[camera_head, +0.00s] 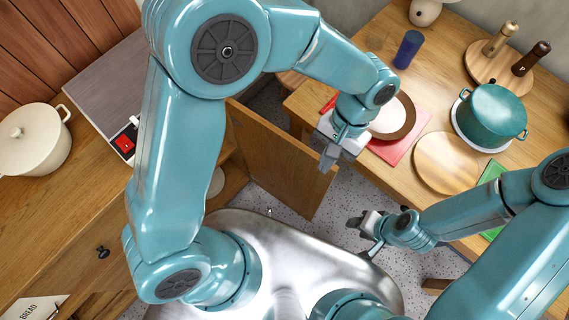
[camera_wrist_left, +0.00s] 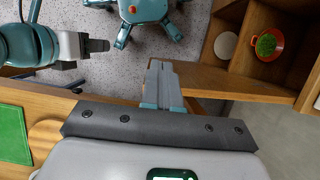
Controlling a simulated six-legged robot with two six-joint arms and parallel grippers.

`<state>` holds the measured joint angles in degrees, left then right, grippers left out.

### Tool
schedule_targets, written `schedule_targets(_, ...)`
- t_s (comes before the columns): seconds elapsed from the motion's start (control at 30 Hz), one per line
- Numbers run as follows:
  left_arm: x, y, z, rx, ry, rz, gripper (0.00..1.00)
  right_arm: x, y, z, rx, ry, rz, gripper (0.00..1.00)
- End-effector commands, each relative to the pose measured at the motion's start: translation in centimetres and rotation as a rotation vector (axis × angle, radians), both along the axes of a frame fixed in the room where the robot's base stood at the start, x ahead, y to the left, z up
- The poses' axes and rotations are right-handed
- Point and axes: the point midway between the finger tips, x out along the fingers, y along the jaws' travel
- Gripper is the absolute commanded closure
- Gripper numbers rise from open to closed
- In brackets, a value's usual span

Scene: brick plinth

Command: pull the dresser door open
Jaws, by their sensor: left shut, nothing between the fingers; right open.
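The wooden dresser door (camera_head: 280,160) stands swung well out from the dresser (camera_head: 95,215) on the left, with the inside partly visible. In the left wrist view the door (camera_wrist_left: 235,84) runs from the fingers to the open dresser shelves. My left gripper (camera_head: 328,158) is shut and empty at the door's free edge. Its closed fingers (camera_wrist_left: 163,70) overlap the door's end in the wrist view; I cannot tell whether they touch it. My right gripper (camera_head: 364,236) is open and empty, low between the door and the table. It also shows in the wrist view (camera_wrist_left: 98,46).
An orange bowl with green contents (camera_wrist_left: 277,44) and a pale plate (camera_wrist_left: 225,45) are inside the dresser. A cream pot (camera_head: 35,140) stands on top. The wooden table (camera_head: 455,70) at right holds a teal pot (camera_head: 492,112) and a plate (camera_head: 392,116). Speckled floor lies between.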

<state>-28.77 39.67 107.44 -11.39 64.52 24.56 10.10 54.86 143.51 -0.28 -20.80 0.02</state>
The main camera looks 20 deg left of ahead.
Motion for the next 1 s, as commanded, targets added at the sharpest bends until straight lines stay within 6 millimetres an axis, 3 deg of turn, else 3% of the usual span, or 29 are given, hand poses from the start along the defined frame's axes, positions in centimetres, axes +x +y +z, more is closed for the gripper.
schedule_targets(0.57,-0.1,-0.2,0.0,-0.081,0.014,-0.185,1.00,0.0,0.0,0.0,0.000,0.000,0.000,0.57)
schedule_targets(1.0,-0.6,-1.4,0.2,-0.329,0.037,-0.623,1.00,0.0,0.0,0.0,0.000,0.000,0.000,0.57)
